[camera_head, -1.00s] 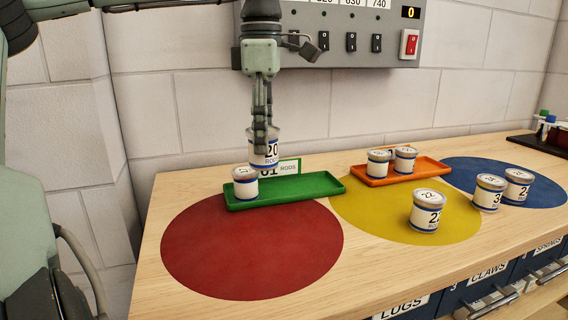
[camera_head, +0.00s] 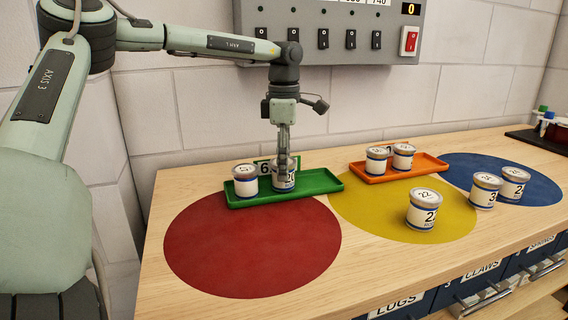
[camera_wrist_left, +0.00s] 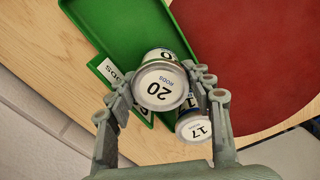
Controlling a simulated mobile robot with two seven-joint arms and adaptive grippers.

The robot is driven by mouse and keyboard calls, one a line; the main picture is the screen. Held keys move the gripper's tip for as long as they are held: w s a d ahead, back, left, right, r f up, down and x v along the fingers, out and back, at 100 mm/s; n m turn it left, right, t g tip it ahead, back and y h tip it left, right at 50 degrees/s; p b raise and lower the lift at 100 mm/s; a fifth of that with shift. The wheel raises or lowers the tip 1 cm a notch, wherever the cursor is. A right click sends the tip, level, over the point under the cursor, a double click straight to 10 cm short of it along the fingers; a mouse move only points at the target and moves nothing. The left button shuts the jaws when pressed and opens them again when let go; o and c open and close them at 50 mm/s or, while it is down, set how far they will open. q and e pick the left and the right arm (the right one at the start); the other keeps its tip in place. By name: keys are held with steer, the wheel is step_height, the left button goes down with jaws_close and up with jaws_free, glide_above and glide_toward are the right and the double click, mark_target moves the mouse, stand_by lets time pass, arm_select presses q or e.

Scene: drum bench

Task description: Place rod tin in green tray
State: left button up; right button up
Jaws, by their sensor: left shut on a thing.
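The rod tin (camera_head: 284,178), white with a blue band, is in my left gripper (camera_head: 283,172) over the green tray (camera_head: 320,184). A second tin (camera_head: 245,181), marked 17 in the left wrist view (camera_wrist_left: 194,127), stands in the tray just left of the held tin. My right gripper is not in view.
An orange tray (camera_head: 428,165) with two tins stands to the right. A tin (camera_head: 423,209) stands on the yellow circle, and two tins (camera_head: 485,190) stand on the blue circle (camera_head: 540,193). The red circle (camera_head: 250,250) is clear. A switch panel (camera_head: 330,45) is on the wall behind.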

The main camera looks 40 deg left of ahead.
arm_select(q)
steer(key=shift+f, duration=0.15)
steer(key=shift+f, duration=0.1)
steer(key=o, duration=1)
